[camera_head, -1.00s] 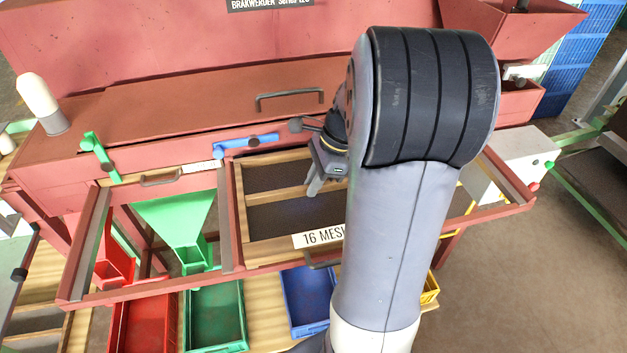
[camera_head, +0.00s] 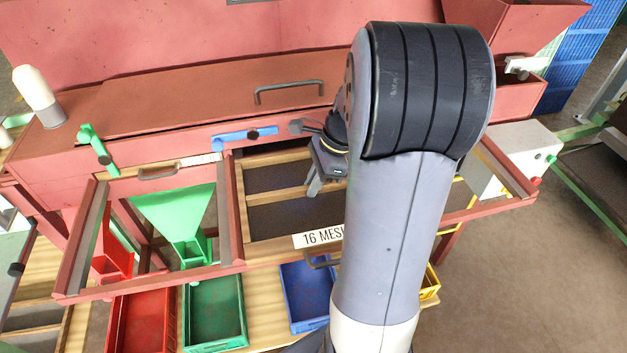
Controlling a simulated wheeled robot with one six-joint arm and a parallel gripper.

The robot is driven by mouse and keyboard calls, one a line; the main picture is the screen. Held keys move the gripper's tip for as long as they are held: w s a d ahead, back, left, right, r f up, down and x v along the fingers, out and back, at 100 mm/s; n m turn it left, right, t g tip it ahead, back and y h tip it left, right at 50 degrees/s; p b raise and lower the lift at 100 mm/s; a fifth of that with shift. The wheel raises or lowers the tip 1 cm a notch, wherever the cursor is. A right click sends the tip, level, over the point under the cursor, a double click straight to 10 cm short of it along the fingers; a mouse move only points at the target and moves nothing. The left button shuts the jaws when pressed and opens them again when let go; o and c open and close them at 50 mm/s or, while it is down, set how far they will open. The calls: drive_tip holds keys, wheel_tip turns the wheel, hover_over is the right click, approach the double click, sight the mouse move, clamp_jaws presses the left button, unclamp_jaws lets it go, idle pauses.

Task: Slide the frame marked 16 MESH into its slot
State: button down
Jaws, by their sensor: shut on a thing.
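The frame marked 16 MESH (camera_head: 318,238) is a wooden frame with dark mesh panels. It lies in the middle bay of the red rail rack (camera_head: 150,285), below the red machine body. Its label faces me at the front edge, and my arm covers its right part. My gripper (camera_head: 314,190) points down at the frame's wooden crossbar and is shut on it, though my arm partly hides the contact. The far edge of the frame is near the machine's front face, under the blue latch (camera_head: 245,138). How far it sits in its slot cannot be told.
The left bay is open, with a green funnel (camera_head: 180,215) below it. Red (camera_head: 148,320), green (camera_head: 215,310) and blue (camera_head: 306,295) bins stand beneath. A green latch (camera_head: 97,150) and a white control box (camera_head: 515,155) flank the machine.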

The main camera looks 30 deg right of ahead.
drive_tip(key=c, duration=1.4)
unclamp_jaws()
drive_tip(key=shift+o, duration=0.2)
drive_tip(key=v, duration=1)
drive_tip(key=shift+r+b, duration=0.4)
drive_tip(key=shift+b, duration=0.05)
drive_tip(key=shift+s+d+f, duration=0.1)
drive_tip(key=shift+d, duration=0.05)
drive_tip(key=p+x, duration=0.1)
drive_tip(key=x, duration=0.9)
drive_tip(key=shift+a+f, duration=0.2)
drive_tip(key=shift+f, duration=0.05)
drive_tip(key=shift+r, duration=0.5)
drive_tip(key=shift+f, duration=0.1)
